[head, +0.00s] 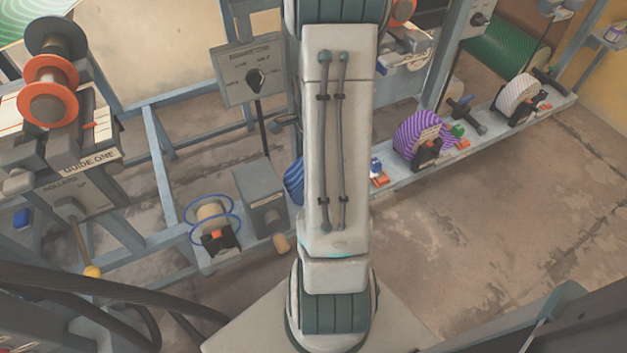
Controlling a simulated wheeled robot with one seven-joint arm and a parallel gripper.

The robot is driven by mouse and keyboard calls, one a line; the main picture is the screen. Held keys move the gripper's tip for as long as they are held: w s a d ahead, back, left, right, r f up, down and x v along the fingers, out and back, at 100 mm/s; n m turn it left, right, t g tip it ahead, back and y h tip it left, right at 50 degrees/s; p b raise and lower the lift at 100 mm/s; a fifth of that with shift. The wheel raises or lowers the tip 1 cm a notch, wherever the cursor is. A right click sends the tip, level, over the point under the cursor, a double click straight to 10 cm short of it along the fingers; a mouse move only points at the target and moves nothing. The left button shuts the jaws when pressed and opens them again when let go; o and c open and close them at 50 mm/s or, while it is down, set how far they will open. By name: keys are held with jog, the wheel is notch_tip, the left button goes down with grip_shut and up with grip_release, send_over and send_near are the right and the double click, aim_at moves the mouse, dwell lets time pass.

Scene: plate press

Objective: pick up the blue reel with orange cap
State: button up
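A reel with two thin blue rims and a tan core (210,212) sits in a dark holder with an orange-red piece, on the low grey rail left of my arm. Another blue reel (293,181), striped, shows only as a sliver at the left edge of my arm; the rest is hidden. I cannot tell for sure which of them has an orange cap. My arm stands upright across the middle of the head view and leaves the picture at the top. My gripper is not in view.
A grey box (262,200) stands right of the blue-rimmed reel. A purple striped reel (421,136) and a white reel (518,97) sit further right on the rail. An orange spool (48,90) is at upper left. The concrete floor (490,225) at right is clear.

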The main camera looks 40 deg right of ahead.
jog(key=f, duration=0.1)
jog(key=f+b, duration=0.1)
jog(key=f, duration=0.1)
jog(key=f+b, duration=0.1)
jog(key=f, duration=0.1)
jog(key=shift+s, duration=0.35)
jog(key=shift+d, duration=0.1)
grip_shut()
